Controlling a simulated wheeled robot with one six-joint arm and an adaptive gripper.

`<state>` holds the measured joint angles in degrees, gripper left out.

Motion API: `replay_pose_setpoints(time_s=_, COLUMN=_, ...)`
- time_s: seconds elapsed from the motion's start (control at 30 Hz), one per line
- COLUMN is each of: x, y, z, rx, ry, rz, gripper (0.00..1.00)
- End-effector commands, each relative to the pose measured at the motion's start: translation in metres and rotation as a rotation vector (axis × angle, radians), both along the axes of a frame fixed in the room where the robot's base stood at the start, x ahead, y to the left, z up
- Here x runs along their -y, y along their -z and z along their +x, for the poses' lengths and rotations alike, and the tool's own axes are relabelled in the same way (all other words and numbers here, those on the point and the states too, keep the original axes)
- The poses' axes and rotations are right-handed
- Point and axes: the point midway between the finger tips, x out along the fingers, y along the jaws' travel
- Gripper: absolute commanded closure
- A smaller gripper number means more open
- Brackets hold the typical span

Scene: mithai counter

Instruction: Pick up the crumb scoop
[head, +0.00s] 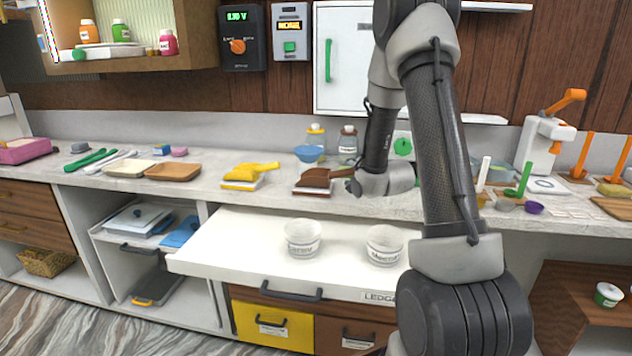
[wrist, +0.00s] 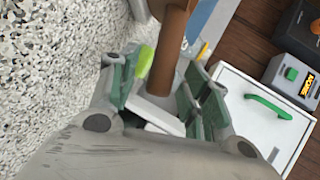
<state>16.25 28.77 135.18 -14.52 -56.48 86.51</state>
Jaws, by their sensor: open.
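A brown scoop-like tool (head: 315,179) rests on a small white labelled block on the counter; its label is too small to read. A similar yellow tool (head: 240,173) lies on its own block to the left. Which one is named the crumb scoop I cannot tell. My gripper (head: 350,184) is at the right end of the brown tool, low over the counter. In the wrist view my gripper (wrist: 162,95) is open, with the brown handle (wrist: 172,45) between its green-padded fingers. Contact with the handle cannot be made out.
Two clear labelled tubs (head: 302,238) stand on the pulled-out white ledge (head: 235,235) below. Bottles (head: 348,145) and a blue bowl (head: 308,153) stand behind. A brown tray (head: 172,172) lies farther left. The counter between the tray and the yellow tool is clear.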

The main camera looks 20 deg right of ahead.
Motion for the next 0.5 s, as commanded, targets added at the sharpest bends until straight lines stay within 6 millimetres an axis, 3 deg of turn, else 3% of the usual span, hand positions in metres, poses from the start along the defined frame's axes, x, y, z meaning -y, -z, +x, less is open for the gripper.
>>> replay_pose_setpoints(time_s=0.33, x=0.0004, y=0.0026, z=0.0096, rx=0.0, ry=0.0, rz=-0.001, gripper=0.54)
replay_pose_setpoints(time_s=0.5, x=0.0005, y=0.0026, z=0.0094, rx=0.0, ry=0.0, rz=-0.001, gripper=0.85)
